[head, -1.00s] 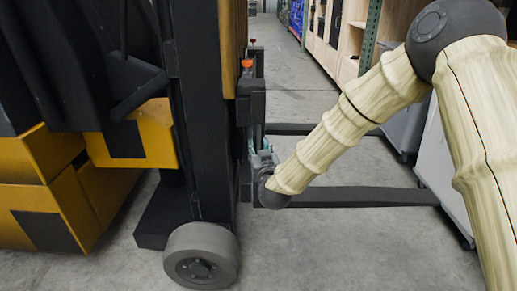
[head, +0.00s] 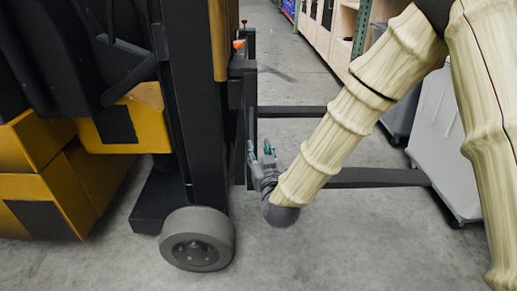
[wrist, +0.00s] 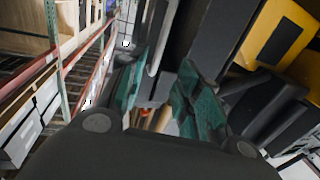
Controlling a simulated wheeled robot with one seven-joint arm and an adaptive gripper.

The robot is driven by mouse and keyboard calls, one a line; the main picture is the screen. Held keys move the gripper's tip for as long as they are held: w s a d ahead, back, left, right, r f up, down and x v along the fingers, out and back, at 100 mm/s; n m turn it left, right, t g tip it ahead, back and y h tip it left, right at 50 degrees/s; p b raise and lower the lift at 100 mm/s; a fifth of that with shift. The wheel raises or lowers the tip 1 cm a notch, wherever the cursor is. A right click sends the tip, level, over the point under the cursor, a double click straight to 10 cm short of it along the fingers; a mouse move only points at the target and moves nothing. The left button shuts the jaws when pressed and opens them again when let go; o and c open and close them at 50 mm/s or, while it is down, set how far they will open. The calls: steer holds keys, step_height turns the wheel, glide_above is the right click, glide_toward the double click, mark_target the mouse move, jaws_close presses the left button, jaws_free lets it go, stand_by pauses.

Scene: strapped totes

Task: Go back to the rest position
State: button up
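My gripper (head: 262,156) is beside the dark mast of a yellow and black forklift in the head view, low and at the end of my arm. In the wrist view its two green-padded fingers (wrist: 158,98) stand apart with a gap between them, and I see nothing held. I cannot tell from these views whether the fingers touch the mast. No strapped tote can be made out.
The forklift (head: 183,110) fills the left, with a grey wheel (head: 197,240) on the floor. Its dark forks (head: 375,178) reach right behind my arm. A grey cart (head: 440,150) stands at right. Wooden shelving (head: 335,30) is behind. Concrete floor is clear in front.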

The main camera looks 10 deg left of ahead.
steer(key=s+d+f+m+g+h, duration=0.1)
steer(key=s+d+f+g, duration=0.3)
steer(key=f, duration=0.6)
steer(key=s+d+f+g+h, duration=0.1)
steer(key=s+d+f+g, duration=0.1)
steer(key=s+d+f, duration=0.7)
steer(key=s+d+f+m+g+h, duration=0.1)
steer(key=s+d+f+g+h, duration=0.15)
steer(key=f, duration=0.95)
steer(key=s+d+f+m+g+h, duration=0.1)
steer(key=s+d+f+g, duration=0.25)
steer(key=s+d, duration=0.4)
steer(key=s+d+f+m+g, duration=0.15)
steer(key=s+d+f, duration=0.3)
steer(key=s, duration=0.55)
steer(key=s+d+f+g+h, duration=0.1)
steer(key=s+d+f+g, duration=0.3)
steer(key=s, duration=0.5)
step_height(320, 180, up, 29)
steer(key=p, duration=3)
steer(key=shift+s+d+r+t, duration=0.15)
steer(key=shift+s+d+t, duration=0.05)
steer(key=shift+d+t, duration=0.15)
